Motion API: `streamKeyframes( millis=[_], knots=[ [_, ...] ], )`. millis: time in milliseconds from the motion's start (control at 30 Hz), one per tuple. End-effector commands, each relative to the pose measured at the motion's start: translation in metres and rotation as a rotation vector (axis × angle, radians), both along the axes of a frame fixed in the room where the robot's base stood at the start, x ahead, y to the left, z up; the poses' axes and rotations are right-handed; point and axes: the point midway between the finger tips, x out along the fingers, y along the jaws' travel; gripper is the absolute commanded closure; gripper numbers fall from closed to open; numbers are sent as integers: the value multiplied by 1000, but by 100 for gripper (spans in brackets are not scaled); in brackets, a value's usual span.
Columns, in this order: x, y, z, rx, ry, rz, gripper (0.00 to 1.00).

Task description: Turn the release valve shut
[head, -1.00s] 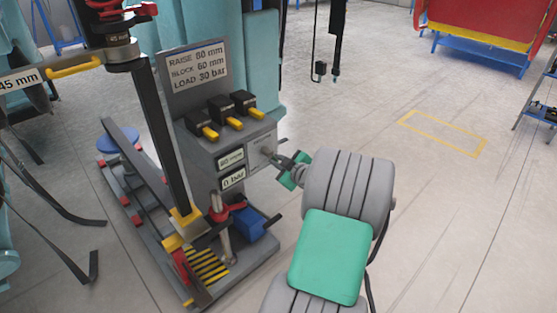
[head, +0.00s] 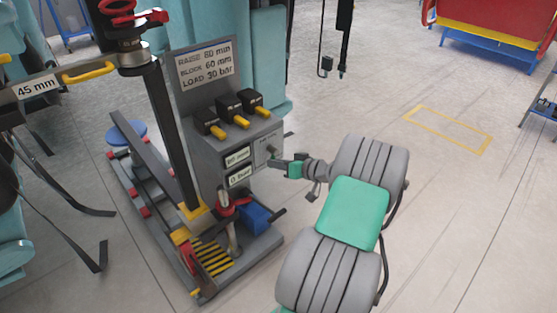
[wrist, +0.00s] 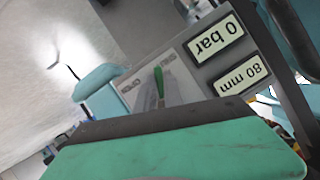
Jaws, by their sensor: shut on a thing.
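The release valve is on a pale plate on the side of the grey console (head: 212,160). In the wrist view the valve's thin green lever (wrist: 158,82) stands out against the plate, with small lettering on either side that I cannot read surely. My gripper (head: 275,157) reaches the plate from the right in the head view and is shut on the valve, which it mostly hides there.
Beside the valve are two displays, "0 bar" (wrist: 215,38) and "80 mm" (wrist: 241,75). Three black switches with yellow levers (head: 230,110) sit above. A sign (head: 205,66) reads raise 80 mm, block 60 mm, load 30 bar.

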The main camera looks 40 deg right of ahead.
Motion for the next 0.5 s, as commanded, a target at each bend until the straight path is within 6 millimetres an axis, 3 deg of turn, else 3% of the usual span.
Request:
streamKeyframes(
  millis=[500],
  knots=[
    [0, 9, 7, 352, 9, 0, 100]
  ],
)
